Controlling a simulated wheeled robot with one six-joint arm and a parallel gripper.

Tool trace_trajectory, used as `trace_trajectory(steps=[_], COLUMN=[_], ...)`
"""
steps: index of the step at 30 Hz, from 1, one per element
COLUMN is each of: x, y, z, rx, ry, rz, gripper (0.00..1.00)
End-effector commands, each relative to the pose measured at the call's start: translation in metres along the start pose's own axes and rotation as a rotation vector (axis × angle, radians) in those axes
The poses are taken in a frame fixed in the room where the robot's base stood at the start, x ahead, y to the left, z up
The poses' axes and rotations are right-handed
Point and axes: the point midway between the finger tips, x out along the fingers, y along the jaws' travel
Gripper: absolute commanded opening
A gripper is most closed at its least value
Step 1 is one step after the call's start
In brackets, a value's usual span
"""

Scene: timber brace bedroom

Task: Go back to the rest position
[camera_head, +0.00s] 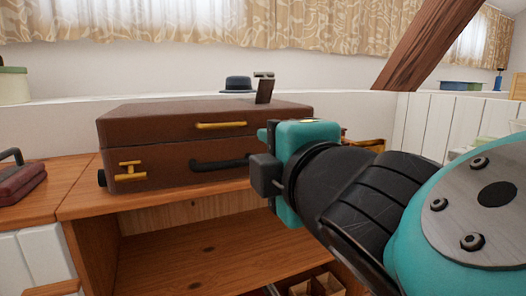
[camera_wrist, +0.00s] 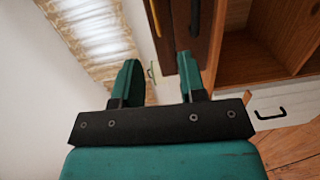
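My gripper (camera_head: 264,135) is in front of the right end of a brown suitcase in the head view, with my arm reaching in from the right. In the wrist view its two teal fingers (camera_wrist: 158,62) stand apart with a clear gap and nothing held between them. The brown suitcase (camera_head: 165,121) lies shut on a wooden cabinet top, with yellow fittings and a black handle. My gripper hides part of its right end. Whether they touch cannot be told.
The wooden cabinet (camera_head: 80,200) has an open shelf (camera_head: 200,250) below the suitcase. A dark red case (camera_head: 18,182) lies at the left. A dark hat (camera_head: 238,84) sits on the ledge behind. A slanted timber brace (camera_head: 425,45) rises at the back right.

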Motion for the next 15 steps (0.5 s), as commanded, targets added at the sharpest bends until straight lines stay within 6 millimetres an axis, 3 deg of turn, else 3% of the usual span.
trace_trajectory(steps=[11, 15], x=[-0.001, 0.006], y=[-0.001, -0.023], z=[-0.002, 0.017], rx=[0.004, 0.107], ry=[0.005, -0.040], rz=[-0.004, -0.114], gripper=[0.38, 0.38])
